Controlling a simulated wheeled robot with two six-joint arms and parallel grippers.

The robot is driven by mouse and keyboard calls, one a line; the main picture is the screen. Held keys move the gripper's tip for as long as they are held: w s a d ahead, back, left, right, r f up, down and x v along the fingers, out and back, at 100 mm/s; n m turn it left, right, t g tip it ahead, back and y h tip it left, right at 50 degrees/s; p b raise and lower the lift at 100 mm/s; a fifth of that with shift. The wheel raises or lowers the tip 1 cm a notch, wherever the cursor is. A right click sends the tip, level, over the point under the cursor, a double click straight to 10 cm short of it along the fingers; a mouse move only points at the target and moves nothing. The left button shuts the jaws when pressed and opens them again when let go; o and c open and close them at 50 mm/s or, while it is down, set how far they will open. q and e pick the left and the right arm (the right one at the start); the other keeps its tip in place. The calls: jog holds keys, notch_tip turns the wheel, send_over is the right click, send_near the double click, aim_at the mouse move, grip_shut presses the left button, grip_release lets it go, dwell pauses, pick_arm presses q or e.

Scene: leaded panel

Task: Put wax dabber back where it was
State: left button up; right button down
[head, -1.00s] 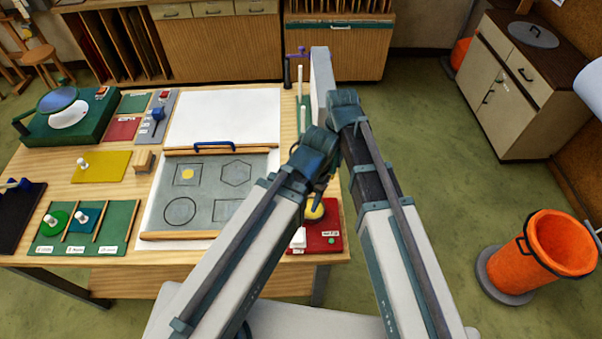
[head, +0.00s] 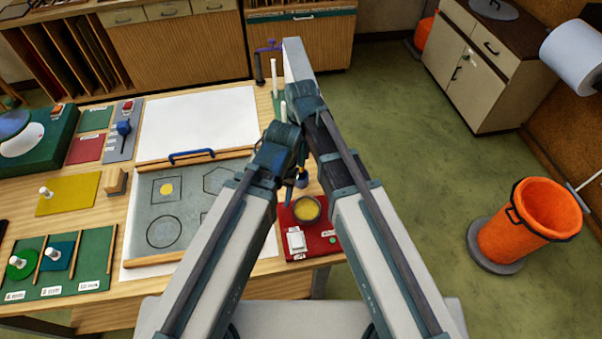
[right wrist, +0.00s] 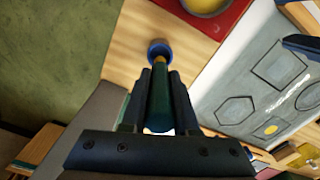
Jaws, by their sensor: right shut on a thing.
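The wax dabber (right wrist: 159,108) has a dark green handle, a short yellowish neck and a blue round end. My right gripper (right wrist: 160,76) is shut on its handle in the right wrist view, with the blue end pointing away from the gripper. Bare wooden table shows behind that end; I cannot tell whether they touch. In the head view the right gripper (head: 297,176) is small and partly hidden by my arms, just above the red mat (head: 326,240). The yellow wax pot (head: 308,209) sits on that mat.
A grey drawn panel (head: 150,208) lies left of the gripper, with a white sheet (head: 198,122) behind it. A white block (head: 296,240) lies on the red mat. White upright rods (head: 275,78) stand at the back right edge. An orange bin (head: 525,215) stands on the floor.

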aim_at(301, 171)
pick_arm(q)
jog(key=shift+f+b, duration=2.35)
jog(key=shift+f, duration=0.6)
pick_arm(e)
jog(key=shift+f, duration=2.95)
pick_arm(q)
jog(key=shift+f, duration=0.15)
pick_arm(e)
jog(key=shift+f, duration=0.2)
jog(key=c, duration=0.7)
grip_release()
jog(key=shift+r, duration=0.1)
notch_tip(301, 171, up, 12)
jog(key=p, duration=1.2)
jog(key=shift+r, duration=0.15)
pick_arm(q)
notch_tip(301, 171, up, 12)
